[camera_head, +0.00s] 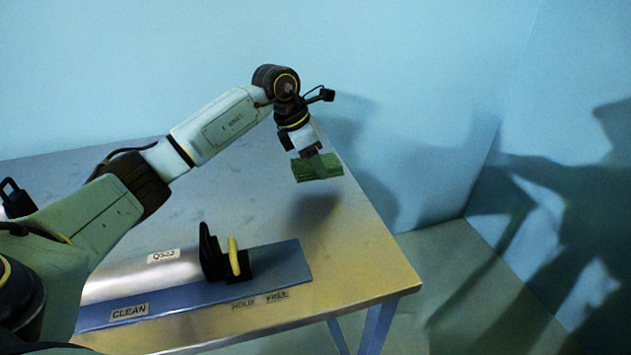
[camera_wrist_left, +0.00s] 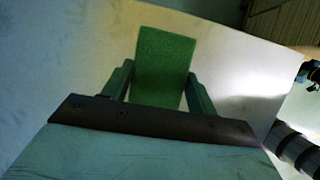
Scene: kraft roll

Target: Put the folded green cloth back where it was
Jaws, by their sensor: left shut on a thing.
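The folded green cloth (camera_head: 318,168) is held above the far right part of the metal table (camera_head: 365,240). My left gripper (camera_head: 315,158) is shut on it, and the cloth hangs clear of the tabletop with a shadow below. In the left wrist view the green cloth (camera_wrist_left: 164,62) stands out between the two fingers of my left gripper (camera_wrist_left: 160,88). My right gripper is not in view.
Labels read CLEAN (camera_head: 130,312), HOLD (camera_head: 243,305) and FREE (camera_head: 278,296). The table's back right area is bare.

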